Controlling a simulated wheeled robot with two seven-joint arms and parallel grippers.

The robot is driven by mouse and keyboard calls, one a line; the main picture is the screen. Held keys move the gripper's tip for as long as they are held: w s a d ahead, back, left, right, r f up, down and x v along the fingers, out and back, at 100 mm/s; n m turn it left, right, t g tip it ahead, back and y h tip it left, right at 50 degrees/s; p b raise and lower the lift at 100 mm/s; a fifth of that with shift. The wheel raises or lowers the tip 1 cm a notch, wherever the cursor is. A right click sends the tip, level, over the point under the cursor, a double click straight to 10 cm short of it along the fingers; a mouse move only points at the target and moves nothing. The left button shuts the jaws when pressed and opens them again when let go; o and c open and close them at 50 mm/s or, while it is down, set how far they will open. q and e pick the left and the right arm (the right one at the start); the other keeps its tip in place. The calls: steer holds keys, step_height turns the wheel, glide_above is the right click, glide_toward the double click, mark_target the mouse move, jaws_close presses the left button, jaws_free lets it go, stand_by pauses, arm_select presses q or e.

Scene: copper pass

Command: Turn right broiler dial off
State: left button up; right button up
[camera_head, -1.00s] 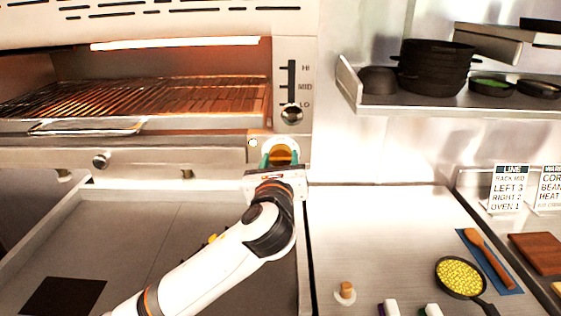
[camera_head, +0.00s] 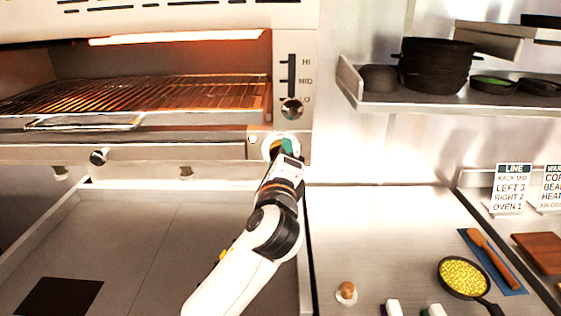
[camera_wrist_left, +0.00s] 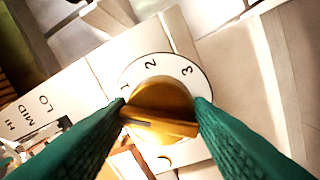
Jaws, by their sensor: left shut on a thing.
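The right broiler dial is a brass knob (camera_wrist_left: 160,95) on a round white plate marked 1, 2 and 3 in the left wrist view. My left gripper (camera_wrist_left: 161,112) is shut on the knob, with one green finger on each side. In the head view my left gripper (camera_head: 285,147) is at the dial's white plate (camera_head: 268,147) on the broiler front, and hides most of the knob. My right gripper is in neither view.
The broiler rack (camera_head: 140,97) glows orange under a lit heating strip. A HI-MID-LO slider (camera_head: 291,108) sits just above the dial. A shelf with black pans (camera_head: 436,66) is at the right. A yellow-filled pan (camera_head: 462,277) stands on the lower right counter.

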arm_select(q)
steer(key=n, duration=0.2)
steer(key=n+b, duration=0.1)
steer(key=n, duration=0.1)
steer(key=n+y+b, duration=0.1)
steer(key=n, duration=0.2)
steer(key=shift+d+f, duration=0.1)
steer(key=shift+f, duration=0.2)
steer(key=shift+n, duration=0.3)
steer(key=o, duration=0.9)
steer(key=shift+o, duration=0.2)
steer(key=shift+r, duration=0.1)
